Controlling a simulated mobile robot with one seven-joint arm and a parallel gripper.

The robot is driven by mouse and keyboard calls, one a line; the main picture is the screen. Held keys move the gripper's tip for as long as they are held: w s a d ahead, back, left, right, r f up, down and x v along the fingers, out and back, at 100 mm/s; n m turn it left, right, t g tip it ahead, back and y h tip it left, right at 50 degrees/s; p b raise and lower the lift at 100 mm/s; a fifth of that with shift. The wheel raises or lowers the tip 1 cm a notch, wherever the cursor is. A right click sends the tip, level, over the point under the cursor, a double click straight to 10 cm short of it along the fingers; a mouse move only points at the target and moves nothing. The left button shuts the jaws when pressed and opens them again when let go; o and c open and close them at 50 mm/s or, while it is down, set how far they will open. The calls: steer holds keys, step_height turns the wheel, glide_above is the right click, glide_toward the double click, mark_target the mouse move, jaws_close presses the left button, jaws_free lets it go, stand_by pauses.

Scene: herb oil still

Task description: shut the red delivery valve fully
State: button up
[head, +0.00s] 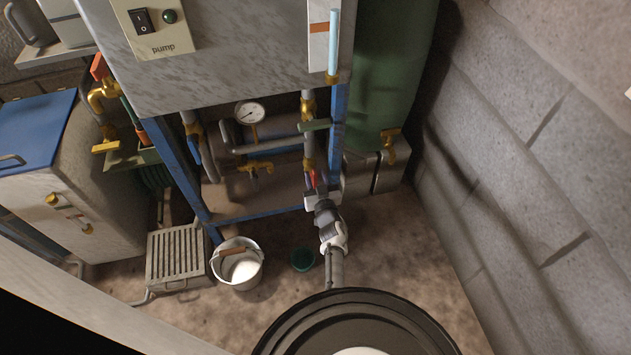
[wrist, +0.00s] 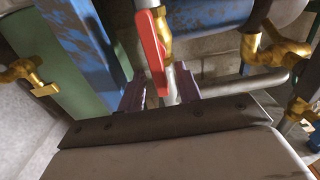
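The red valve lever (head: 314,178) is on the vertical pipe at the lower right of the blue frame. In the wrist view the red lever (wrist: 152,52) runs roughly along its pipe, beside a brass valve body (wrist: 165,32). My gripper (head: 318,194) is just below the lever in the head view. In the wrist view my gripper (wrist: 161,90) is open, with one dark finger on each side of the lever's lower end. I cannot tell whether either finger touches it. Part of the lever is hidden by my gripper in the head view.
A pressure gauge (head: 250,113) and brass tap (head: 256,170) are to the left. A blue frame post (head: 338,115) and green tank (head: 388,75) stand close right. A bucket (head: 238,265) stands on the floor.

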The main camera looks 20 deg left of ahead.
steer(key=shift+w+a, duration=0.15)
jaws_close()
